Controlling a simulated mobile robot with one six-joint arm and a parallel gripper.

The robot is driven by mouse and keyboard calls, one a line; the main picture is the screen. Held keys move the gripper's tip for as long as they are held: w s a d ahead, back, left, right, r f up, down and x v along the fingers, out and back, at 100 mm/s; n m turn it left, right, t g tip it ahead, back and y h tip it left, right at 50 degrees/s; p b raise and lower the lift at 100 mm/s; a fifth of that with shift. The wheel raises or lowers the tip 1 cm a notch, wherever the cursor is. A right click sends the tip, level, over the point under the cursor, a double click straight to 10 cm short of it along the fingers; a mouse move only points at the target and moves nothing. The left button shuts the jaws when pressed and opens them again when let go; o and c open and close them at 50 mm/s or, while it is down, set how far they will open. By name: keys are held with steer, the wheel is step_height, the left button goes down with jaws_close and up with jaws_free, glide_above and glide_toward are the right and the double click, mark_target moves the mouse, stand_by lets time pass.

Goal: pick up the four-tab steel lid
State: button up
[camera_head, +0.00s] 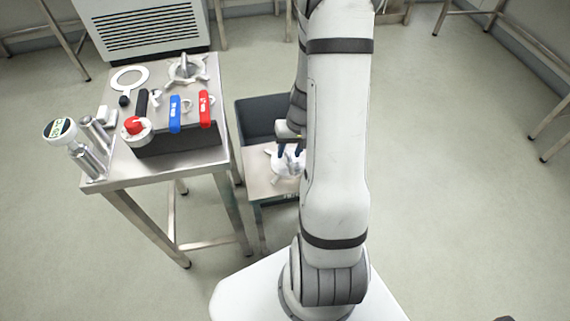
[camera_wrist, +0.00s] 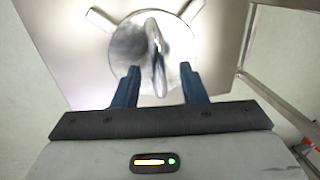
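The steel lid (camera_wrist: 128,45) lies on a small steel table, a round shiny disc with an upright handle (camera_wrist: 157,60) at its middle. In the head view the lid (camera_head: 280,165) shows partly, left of my arm. My gripper (camera_wrist: 160,67) is open, pointing down over the lid, with one dark blue finger on each side of the handle and a gap on both sides. In the head view my gripper (camera_head: 290,150) is partly hidden.
The small table (camera_head: 258,184) has a dark bin (camera_head: 258,112) behind it. A taller steel table (camera_head: 135,174) at left holds a spoked steel part (camera_head: 187,70), a white ring (camera_head: 130,79), blue and red-handled items, and cylinders. Open floor lies right.

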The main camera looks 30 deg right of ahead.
steer(key=shift+a+f, duration=0.1)
steer(key=shift+f, duration=0.5)
steer(key=shift+c, duration=0.4)
jaws_close()
steer(key=shift+r, duration=0.1)
